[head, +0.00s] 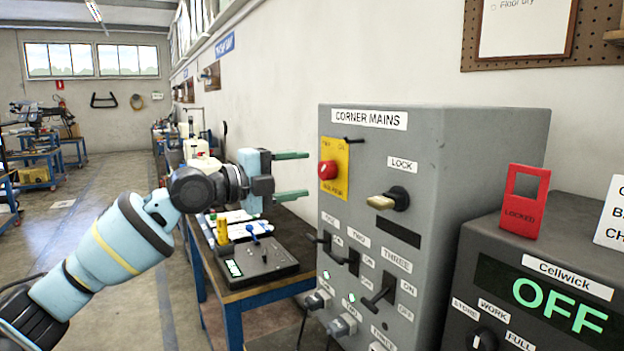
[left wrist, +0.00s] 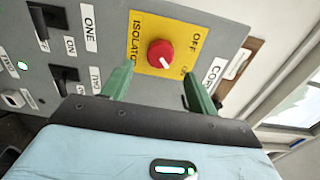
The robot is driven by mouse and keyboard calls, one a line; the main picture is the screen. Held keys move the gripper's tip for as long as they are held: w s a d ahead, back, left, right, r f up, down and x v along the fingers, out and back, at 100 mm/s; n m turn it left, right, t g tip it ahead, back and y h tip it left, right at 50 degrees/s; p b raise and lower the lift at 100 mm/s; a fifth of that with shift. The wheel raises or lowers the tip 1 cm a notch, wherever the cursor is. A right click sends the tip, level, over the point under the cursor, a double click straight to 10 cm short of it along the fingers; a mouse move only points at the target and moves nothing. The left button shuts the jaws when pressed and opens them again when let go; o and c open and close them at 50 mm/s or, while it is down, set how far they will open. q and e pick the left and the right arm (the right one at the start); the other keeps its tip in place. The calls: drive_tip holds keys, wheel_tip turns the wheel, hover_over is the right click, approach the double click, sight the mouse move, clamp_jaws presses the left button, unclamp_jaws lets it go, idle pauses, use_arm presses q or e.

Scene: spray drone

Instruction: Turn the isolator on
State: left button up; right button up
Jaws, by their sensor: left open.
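The isolator is a red knob (head: 328,170) on a yellow plate (head: 336,185) at the upper left of the grey CORNER MAINS cabinet (head: 445,140). In the left wrist view the red knob (left wrist: 160,53) sits on the yellow plate (left wrist: 140,28) marked ISOLATOR, OFF and partly hidden ON. A small pale mark on the knob points down and slightly right in that view. My left gripper (head: 307,174) is open and empty, its green fingers pointing at the knob from just in front. The knob appears between the fingertips (left wrist: 158,70), seemingly untouched. My right gripper is out of view.
The cabinet also carries a LOCK handle (head: 390,198) and levers marked ONE, TWO and THREE (head: 378,295). A Cellwick box (head: 560,275) reading OFF, with a red LOCKED tag (head: 525,200), stands at right. A bench (head: 262,292) with a black device (head: 258,262) lies below my gripper.

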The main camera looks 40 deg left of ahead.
use_arm(q)
drive_tip(key=b+v, duration=0.1)
drive_tip(key=v, duration=0.2)
idle(0.4)
idle(0.4)
